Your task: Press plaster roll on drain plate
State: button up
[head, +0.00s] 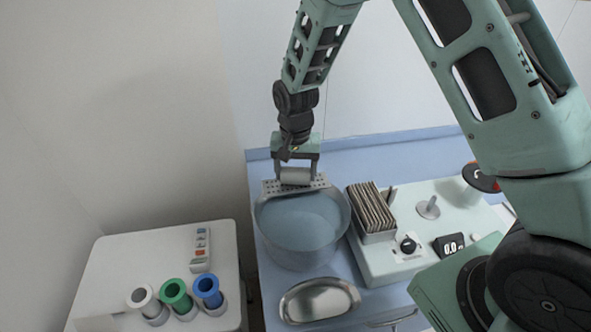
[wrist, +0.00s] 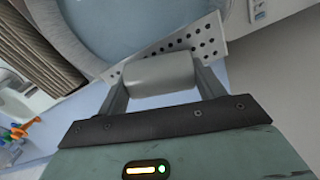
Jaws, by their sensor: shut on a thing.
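My gripper (head: 296,172) is shut on the plaster roll (head: 295,176), a pale grey cylinder lying sideways between the two fingers. The drain plate (head: 322,182), a perforated metal strip, lies at the back rim of the basin (head: 300,262), which holds bluish water. In the wrist view the roll (wrist: 160,73) overlaps the drain plate (wrist: 200,42), whose holes show beyond it. The roll is at the plate; whether it touches or is just above it I cannot tell. The part of the plate behind the roll is hidden.
A device (head: 390,262) with a rack of brown slats (head: 371,208), a knob and a display stands right of the basin. A metal kidney dish (head: 320,300) lies in front. A white cart (head: 120,262) at left holds white, green and blue rolls and a remote (head: 201,250).

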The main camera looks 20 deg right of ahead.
jog(key=shift+f, duration=0.35)
dwell(0.9)
jog(key=shift+r+p, duration=2.5)
jog(key=shift+r, duration=1.1)
jog(key=shift+f, duration=0.1)
